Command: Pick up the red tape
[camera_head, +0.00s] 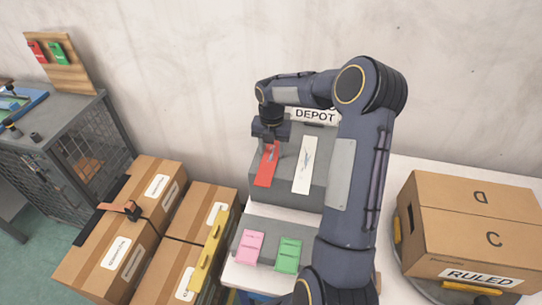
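A flat red strip, which looks like the red tape (264,176), lies on the upper step of a grey stepped stand (336,190) with a "DEPOT" sign. A white strip (304,166) lies to its right. My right gripper (270,147) points down at the far end of the red strip and covers part of it. The fingers are small and dark here. I cannot tell whether they touch the strip or are open or shut. My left gripper is not in view.
Pink (248,247) and green (288,256) pieces lie on the lower step. A "RULED" carton (465,230) stands at the right. Cartons (120,245) and a yellow bar (208,256) are at the left. A wire cage (85,150) stands behind them, below a wooden board (70,75).

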